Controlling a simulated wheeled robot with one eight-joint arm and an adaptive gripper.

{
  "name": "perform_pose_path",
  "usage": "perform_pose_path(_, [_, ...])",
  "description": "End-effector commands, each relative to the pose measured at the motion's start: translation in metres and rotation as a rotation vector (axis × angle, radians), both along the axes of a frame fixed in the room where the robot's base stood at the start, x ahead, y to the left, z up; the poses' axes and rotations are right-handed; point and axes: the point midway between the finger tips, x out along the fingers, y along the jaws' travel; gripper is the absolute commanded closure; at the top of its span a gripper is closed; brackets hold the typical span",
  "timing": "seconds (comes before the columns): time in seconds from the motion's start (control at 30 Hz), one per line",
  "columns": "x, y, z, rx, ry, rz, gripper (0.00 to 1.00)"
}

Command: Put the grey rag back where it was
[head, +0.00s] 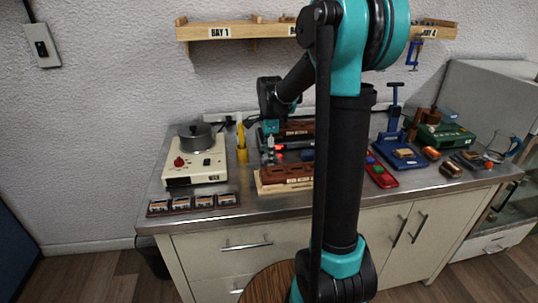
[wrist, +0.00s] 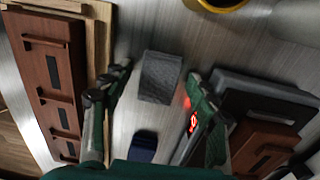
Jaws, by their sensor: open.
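A small dark grey folded block of cloth, which looks like the grey rag (wrist: 160,77), lies on the metal worktop in the wrist view. My gripper (wrist: 163,85) is open, with one finger on either side of the rag. I see gaps between the rag and both fingers, and nothing is held. In the head view my gripper (head: 269,140) is low over the worktop, between two brown labelled boxes, and I cannot make out the rag there. A dark blue object (wrist: 143,146) lies close to the rag, nearer my wrist, partly hidden by my gripper.
A brown box on a wooden board (head: 285,174) stands in front of my gripper. A dark tray with a brown block (wrist: 262,135) lies close beside the right finger. A yellow holder (head: 241,155) and a hotplate with a pot (head: 194,165) stand left. Blue tools (head: 396,153) stand right.

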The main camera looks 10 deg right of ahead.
Motion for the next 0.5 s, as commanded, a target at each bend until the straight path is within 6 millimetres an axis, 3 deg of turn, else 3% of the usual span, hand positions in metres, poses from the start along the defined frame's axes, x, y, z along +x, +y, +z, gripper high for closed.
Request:
perform_pose_path(0.27, [0.000,0.000,0.006,0.000,0.000,0.000,0.41])
perform_pose_path(0.5, [0.001,-0.001,0.045,0.000,0.000,0.000,0.41])
